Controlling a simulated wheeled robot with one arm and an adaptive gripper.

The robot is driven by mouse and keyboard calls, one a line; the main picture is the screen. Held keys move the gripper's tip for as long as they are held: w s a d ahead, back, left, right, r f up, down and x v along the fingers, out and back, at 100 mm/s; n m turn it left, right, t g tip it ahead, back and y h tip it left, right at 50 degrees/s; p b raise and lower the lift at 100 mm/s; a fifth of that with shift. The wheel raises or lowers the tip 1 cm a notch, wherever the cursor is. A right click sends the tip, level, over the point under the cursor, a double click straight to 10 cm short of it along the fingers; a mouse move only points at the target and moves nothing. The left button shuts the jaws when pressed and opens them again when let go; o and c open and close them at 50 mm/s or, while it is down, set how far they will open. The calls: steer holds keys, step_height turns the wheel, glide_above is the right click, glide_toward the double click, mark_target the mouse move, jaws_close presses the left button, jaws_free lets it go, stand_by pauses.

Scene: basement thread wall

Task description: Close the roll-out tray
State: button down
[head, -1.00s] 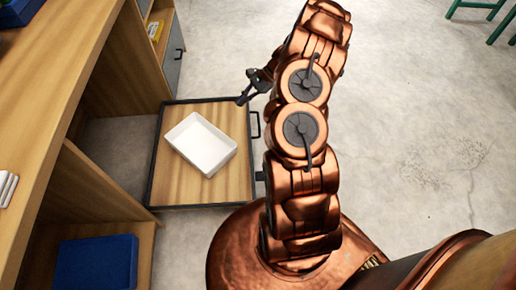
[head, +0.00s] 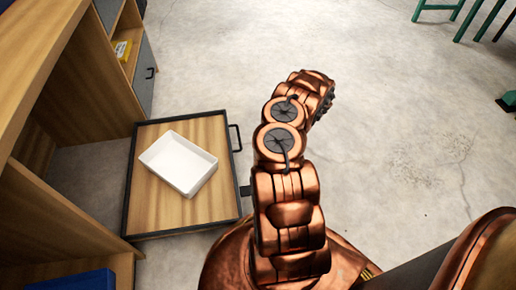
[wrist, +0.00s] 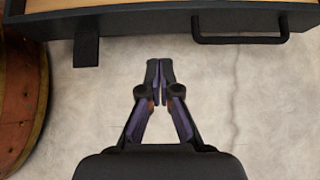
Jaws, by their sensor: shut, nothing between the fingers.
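The roll-out tray (head: 147,205) is a wooden board in a dark frame, pulled out from the wooden cabinet on the left in the head view. A dark bar handle (head: 236,138) is on its right edge. A white rectangular bin (head: 178,163) sits on the tray. In the wrist view the tray's dark front (wrist: 150,22) runs across the top, with its handle (wrist: 240,40) at upper right. My gripper (wrist: 160,65) is shut and empty over bare floor, apart from the tray front in the picture. In the head view my arm hides it.
The wooden cabinet (head: 65,215) has open bays and a grey door (head: 145,80) with a handle. A blue box (head: 75,283) lies low at left. Green-legged furniture (head: 440,8) stands far right. The concrete floor (head: 390,110) right of the tray is clear.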

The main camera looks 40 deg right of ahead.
steer(key=w+a+f+b, duration=0.3)
steer(key=w+a+f, duration=0.2)
steer(key=a, duration=0.2)
steer(key=shift+w+a+b, duration=0.15)
steer(key=shift+a+b, duration=0.25)
